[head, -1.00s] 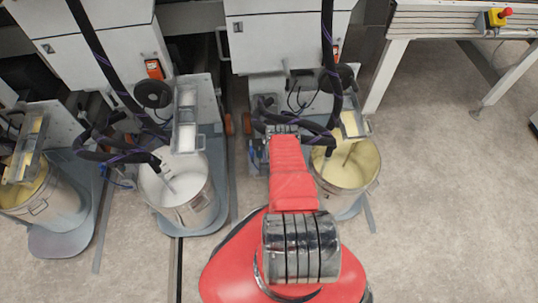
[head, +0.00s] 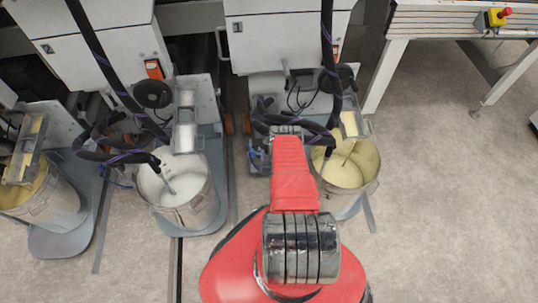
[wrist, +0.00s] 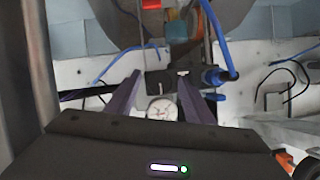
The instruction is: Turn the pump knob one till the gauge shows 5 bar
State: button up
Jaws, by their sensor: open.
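In the wrist view a small round gauge (wrist: 162,109) with a pale face shows between the two dark purple fingers of my gripper (wrist: 160,78). Its reading is too small to make out. The fingers are apart, with a gap on each side of the gauge. A dark fitting (wrist: 160,83) lies just beyond the gauge, between the fingertips; I cannot tell whether it is the pump knob or whether a finger touches it. In the head view my red arm reaches to the pump beside the right-hand bucket and hides my gripper, the gauge and the knob.
A blue fitting with a hose (wrist: 218,76) sits close to the right finger. In the head view a bucket of yellow liquid (head: 364,186) stands right of my arm and a bucket of white liquid (head: 202,212) left. Black hoses (head: 328,60) hang near the arm. Floor (head: 450,210) is clear at right.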

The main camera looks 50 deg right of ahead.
jog(key=v, duration=1.3)
jog(key=shift+s+a, duration=0.2)
jog(key=shift+s, duration=0.1)
dwell(0.4)
